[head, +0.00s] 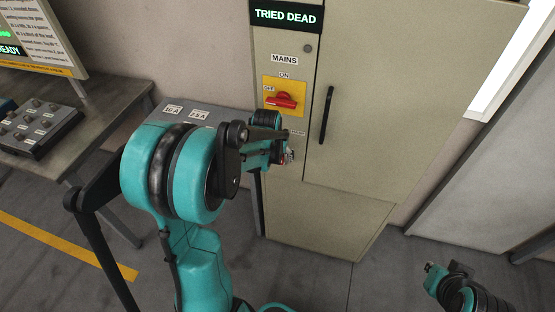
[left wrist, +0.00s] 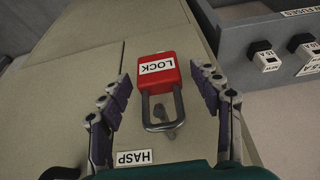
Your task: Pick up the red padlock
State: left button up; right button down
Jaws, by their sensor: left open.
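The red padlock (left wrist: 158,74) has a white LOCK label and a grey metal shackle. In the left wrist view it lies between the two fingers of my left gripper (left wrist: 163,80), with a gap on each side. My left gripper is open, at the front of the beige cabinet in the head view (head: 287,154), where only a small bit of red shows beside it. The HASP label (left wrist: 132,157) is near the shackle. Whether the shackle passes through a hasp is unclear. Part of my right arm (head: 455,287) shows at the lower right; its jaws cannot be made out.
The beige cabinet (head: 365,110) has a red rotary switch (head: 281,100), a black handle (head: 326,115) and a TRIED DEAD display (head: 286,16). A grey fuse box (left wrist: 280,82) sits close beside the left gripper. A bench (head: 100,110) with a control box (head: 40,125) stands left.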

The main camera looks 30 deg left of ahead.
pick_arm(q)
jog(key=c, duration=1.3)
jog(key=shift+r, duration=0.1)
